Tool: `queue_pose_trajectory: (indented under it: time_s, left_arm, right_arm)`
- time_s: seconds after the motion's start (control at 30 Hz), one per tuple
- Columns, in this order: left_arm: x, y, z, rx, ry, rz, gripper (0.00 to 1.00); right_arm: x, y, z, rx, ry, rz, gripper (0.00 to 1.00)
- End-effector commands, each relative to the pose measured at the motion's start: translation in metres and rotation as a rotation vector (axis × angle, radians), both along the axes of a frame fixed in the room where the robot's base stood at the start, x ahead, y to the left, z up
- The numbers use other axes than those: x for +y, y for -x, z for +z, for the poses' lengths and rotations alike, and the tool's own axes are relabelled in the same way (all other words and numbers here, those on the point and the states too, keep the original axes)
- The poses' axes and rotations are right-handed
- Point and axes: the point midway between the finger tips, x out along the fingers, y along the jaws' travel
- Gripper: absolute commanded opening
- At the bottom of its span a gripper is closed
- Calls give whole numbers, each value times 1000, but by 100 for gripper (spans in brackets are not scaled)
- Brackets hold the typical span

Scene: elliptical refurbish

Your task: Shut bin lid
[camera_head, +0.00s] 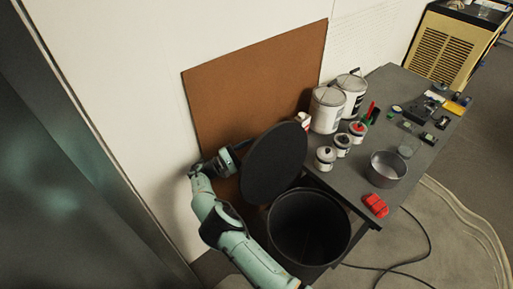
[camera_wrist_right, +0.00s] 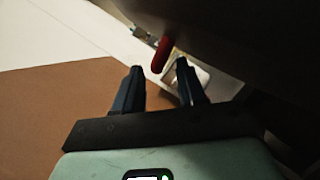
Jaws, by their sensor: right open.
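The black bin (camera_head: 308,228) stands on the floor beside the table, its round mouth open. Its round dark lid (camera_head: 273,163) is raised and tilted up at the bin's far left side. My right arm comes up from the bottom and bends around behind the lid; its wrist shows left of the lid, and the fingers are hidden there. In the right wrist view my right gripper (camera_wrist_right: 159,72) is open, with nothing clearly held. A dark surface (camera_wrist_right: 235,40), likely the lid's back, fills the upper right, close to the fingers. My left gripper is not in view.
A brown board (camera_head: 250,85) leans on the white wall behind the lid. The grey table (camera_head: 420,160) at right holds paint cans (camera_head: 327,110), a metal pot (camera_head: 386,169) and a red object (camera_head: 375,205). A cable (camera_head: 405,262) lies on the floor.

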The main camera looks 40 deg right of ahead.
Motion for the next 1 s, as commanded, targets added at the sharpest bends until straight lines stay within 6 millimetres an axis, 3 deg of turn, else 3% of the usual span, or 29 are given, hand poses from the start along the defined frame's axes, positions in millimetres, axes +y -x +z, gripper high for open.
queue_pose_trajectory:
  time_s: [0.2,0.53,0.67,1.0]
  left_arm:
    - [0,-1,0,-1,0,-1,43]
    - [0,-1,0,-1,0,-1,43]
    - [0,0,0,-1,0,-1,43]
    - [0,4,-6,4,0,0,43]
  right_arm:
    - [-20,3,7,-1,-1,0,40]
    - [-23,4,8,-1,0,1,40]
    - [-23,4,8,-1,0,1,0]
    - [-23,7,9,-21,-2,1,0]
